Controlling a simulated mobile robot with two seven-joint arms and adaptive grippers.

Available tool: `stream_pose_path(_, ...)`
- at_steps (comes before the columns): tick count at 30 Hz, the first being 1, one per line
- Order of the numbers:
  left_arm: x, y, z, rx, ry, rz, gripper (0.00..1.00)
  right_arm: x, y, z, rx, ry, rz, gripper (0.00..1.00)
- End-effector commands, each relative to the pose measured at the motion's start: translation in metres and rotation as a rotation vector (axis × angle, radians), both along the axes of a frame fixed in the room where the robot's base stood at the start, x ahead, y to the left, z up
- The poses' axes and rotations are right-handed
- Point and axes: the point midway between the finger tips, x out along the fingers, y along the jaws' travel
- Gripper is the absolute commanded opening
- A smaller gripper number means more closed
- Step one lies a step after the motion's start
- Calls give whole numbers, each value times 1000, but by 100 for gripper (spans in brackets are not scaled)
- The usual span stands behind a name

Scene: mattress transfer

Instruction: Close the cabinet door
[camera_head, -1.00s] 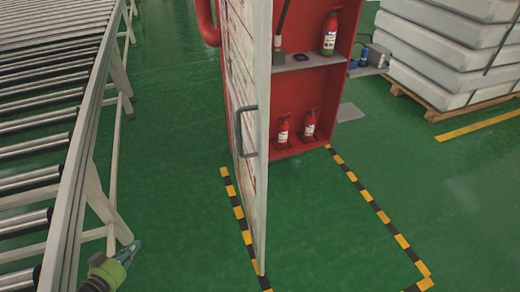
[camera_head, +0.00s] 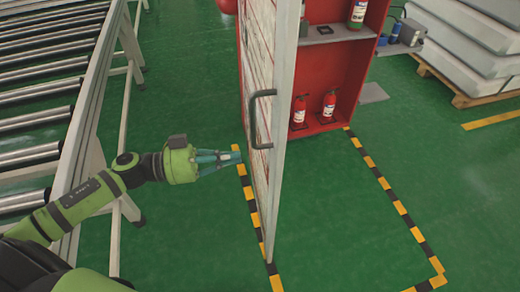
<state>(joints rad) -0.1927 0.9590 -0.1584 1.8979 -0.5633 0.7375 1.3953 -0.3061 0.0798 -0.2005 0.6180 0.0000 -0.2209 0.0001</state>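The red cabinet (camera_head: 345,75) stands open at the top middle, with fire extinguishers on its shelf and floor. Its door (camera_head: 285,110) is swung wide open toward me and shows nearly edge-on. A dark handle (camera_head: 254,120) is on the door's left face. My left gripper (camera_head: 238,156) is to the left of the door, pointing right toward it, a little below the handle in the picture. A gap shows between its tips and the door. The fingers look close together, but their exact opening is too small to tell. My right gripper is not in view.
A roller conveyor (camera_head: 45,100) with metal legs runs along the left, close to my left arm. Yellow-black floor tape (camera_head: 400,207) marks the area before the cabinet. Stacked pale mattresses (camera_head: 470,35) on a pallet stand at the top right. The green floor right of the door is clear.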

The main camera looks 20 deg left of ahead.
Motion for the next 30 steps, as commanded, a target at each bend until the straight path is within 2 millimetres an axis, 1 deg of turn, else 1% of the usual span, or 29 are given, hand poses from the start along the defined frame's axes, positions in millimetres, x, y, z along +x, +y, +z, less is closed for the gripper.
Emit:
stream_pose_path(1,6,-10,5,-4,-5,0,0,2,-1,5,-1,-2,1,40)
stream_pose_path(6,20,-38,5,-4,-4,0,0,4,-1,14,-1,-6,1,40)
stream_pose_path(12,29,-56,2,-1,-2,1,0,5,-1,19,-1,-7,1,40)
stream_pose_path(16,31,-59,1,0,-1,2,0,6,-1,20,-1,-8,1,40)
stream_pose_path(26,31,-60,0,0,-1,2,0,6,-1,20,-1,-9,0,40)
stream_pose_path(30,34,-68,2,-2,0,13,0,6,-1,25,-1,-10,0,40)
